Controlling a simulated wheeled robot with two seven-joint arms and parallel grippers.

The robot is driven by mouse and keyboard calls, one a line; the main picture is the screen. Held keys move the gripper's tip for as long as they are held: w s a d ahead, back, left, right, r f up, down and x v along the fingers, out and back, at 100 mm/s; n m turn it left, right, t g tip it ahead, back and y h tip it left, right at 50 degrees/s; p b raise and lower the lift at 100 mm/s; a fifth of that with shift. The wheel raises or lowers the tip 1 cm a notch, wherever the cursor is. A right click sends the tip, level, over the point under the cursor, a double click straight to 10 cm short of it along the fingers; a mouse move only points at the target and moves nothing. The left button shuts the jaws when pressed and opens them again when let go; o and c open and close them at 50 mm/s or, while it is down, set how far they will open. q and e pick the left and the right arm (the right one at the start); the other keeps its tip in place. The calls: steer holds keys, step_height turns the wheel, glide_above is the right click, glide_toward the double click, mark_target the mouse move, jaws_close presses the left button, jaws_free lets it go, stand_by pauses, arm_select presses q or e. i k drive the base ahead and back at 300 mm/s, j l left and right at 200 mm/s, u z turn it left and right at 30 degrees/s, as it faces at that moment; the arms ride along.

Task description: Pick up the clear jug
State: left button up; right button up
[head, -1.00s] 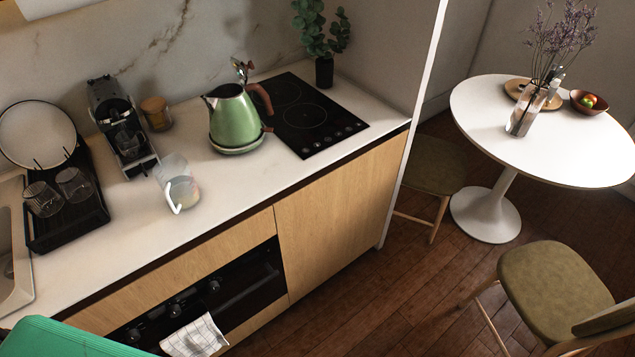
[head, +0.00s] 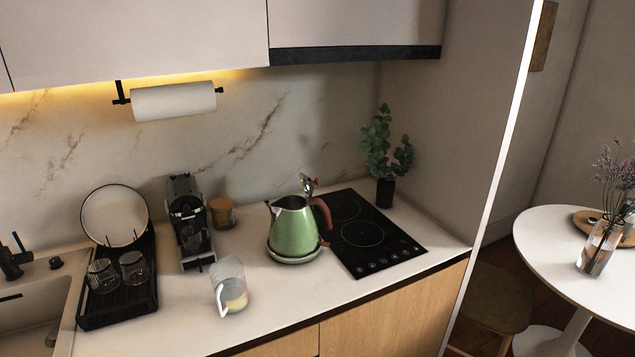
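The clear jug (head: 231,285) stands upright on the white counter, close to the front edge. It has a white handle toward the lower left and something pale yellowish in its lower part. It is in front of the coffee machine and left of the green kettle. Neither of my grippers shows in the head view.
The green kettle (head: 293,231) stands right of the jug, beside the black cooktop (head: 366,236). The coffee machine (head: 188,222) and an amber jar (head: 222,212) are behind the jug. A black dish rack (head: 117,305) with glasses is at left by the sink (head: 30,318). Counter around the jug is clear.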

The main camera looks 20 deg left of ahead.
mark_target(232, 296)
steer(key=u, duration=1.35)
